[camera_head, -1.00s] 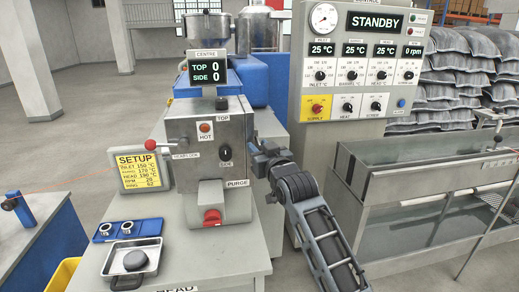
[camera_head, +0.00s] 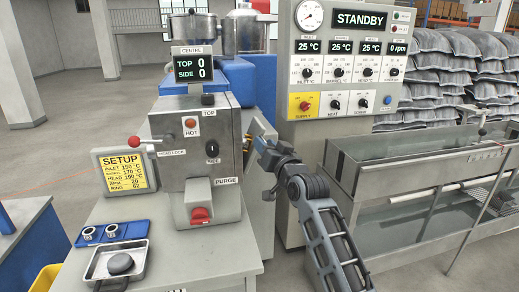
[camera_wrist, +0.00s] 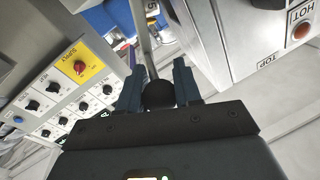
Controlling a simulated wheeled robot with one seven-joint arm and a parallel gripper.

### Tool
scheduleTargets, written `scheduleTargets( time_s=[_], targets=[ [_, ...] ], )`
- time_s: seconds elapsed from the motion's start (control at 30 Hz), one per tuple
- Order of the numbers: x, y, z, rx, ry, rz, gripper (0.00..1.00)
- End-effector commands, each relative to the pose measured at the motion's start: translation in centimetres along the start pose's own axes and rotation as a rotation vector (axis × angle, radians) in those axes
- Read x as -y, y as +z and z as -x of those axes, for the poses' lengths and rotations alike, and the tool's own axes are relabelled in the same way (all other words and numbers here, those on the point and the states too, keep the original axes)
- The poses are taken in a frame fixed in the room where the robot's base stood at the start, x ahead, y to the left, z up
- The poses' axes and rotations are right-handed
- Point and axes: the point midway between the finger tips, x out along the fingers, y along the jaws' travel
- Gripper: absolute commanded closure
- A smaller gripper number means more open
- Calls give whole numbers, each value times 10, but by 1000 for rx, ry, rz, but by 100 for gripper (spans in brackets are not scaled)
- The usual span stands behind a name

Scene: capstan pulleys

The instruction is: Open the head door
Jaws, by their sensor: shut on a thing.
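The head door (camera_head: 172,175) is the grey metal block front with the HOT lamp (camera_head: 191,121). A gap with brassy parts (camera_head: 262,130) shows behind its right side, so it looks partly swung out. My gripper (camera_head: 266,150) is just right of the block in the head view. In the wrist view my gripper (camera_wrist: 158,86) is shut on a round black knob (camera_wrist: 159,95) between its blue fingers. A metal rod (camera_wrist: 144,40) runs up behind the knob. The head lock lever has a red ball (camera_head: 134,143) at the block's left.
A STANDBY control panel (camera_head: 300,60) stands behind and right of my arm. A water trough (camera_head: 430,215) is at the right. A SETUP sign (camera_head: 124,172), a blue tray (camera_head: 131,232) and a metal pan (camera_head: 139,264) are on the left.

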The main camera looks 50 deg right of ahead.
Motion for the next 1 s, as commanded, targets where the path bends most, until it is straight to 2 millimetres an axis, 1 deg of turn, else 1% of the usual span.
scheduleTargets(
  time_s=[0.03,0.3,0.67,1.0],
  targets=[
    [-5,3,1,-4,2,-21,100],
    [-24,6,5,-30,3,-154,100],
    [-46,14,9,-64,4,-331,100],
    [-67,25,14,-98,6,-497,100]
  ],
)
